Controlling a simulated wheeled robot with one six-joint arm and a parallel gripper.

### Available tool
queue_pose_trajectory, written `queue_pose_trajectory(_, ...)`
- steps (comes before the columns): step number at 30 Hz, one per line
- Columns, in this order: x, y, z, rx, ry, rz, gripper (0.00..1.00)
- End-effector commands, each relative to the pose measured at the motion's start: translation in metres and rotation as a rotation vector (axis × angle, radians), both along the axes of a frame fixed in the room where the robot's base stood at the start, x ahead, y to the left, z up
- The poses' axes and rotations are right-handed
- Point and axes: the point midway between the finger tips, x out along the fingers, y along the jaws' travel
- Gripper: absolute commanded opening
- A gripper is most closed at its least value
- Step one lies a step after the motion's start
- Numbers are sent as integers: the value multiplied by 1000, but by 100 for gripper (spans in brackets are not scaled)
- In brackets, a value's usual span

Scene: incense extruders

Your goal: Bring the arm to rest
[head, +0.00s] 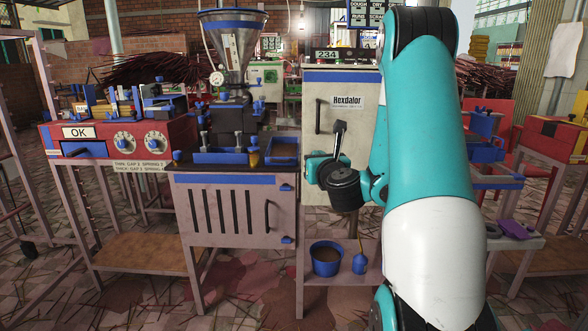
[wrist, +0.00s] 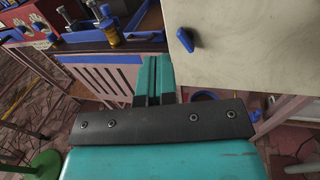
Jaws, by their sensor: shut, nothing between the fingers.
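My gripper (wrist: 154,76) shows in the wrist view as two teal fingers lying together, with nothing between them. They point toward the front of a machine stand with a slatted panel (wrist: 97,82). In the head view my teal and white arm rises large on the right and bends down toward the middle. Its wrist end is in front of the pale Hexdalor cabinet (head: 349,132). The fingertips are hard to make out in the head view. The gripper holds nothing and appears apart from the stand (head: 233,212).
A red machine marked OK (head: 115,142) is at left. A red unit (head: 553,137) is at right. Sticks litter the floor.

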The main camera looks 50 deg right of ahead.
Motion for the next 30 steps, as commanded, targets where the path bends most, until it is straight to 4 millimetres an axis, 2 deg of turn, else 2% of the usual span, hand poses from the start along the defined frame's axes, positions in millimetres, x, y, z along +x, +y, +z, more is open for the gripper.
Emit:
queue_pose_trajectory(8,0,3,1,-4,3,6,0)
queue_pose_trajectory(11,11,19,5,-55,37,74,0)
queue_pose_trajectory(13,26,47,10,-142,93,183,0)
queue_pose_trajectory(14,33,64,13,-194,123,245,0)
queue_pose_trajectory(17,55,135,20,-438,238,507,0)
queue_pose_trajectory(18,59,167,21,-560,281,622,0)
queue_pose_trajectory(20,60,216,21,-754,334,798,0)
queue_pose_trajectory(21,55,249,20,-894,362,916,0)
queue_pose_trajectory(23,43,296,17,-1123,386,1093,0)
queue_pose_trajectory(24,30,325,14,-1289,391,1214,0)
queue_pose_trajectory(26,4,364,8,-1552,375,1391,0)
queue_pose_trajectory(27,-16,386,4,-1730,347,1505,0)
queue_pose_trajectory(30,-64,418,-5,-2113,242,1728,0)
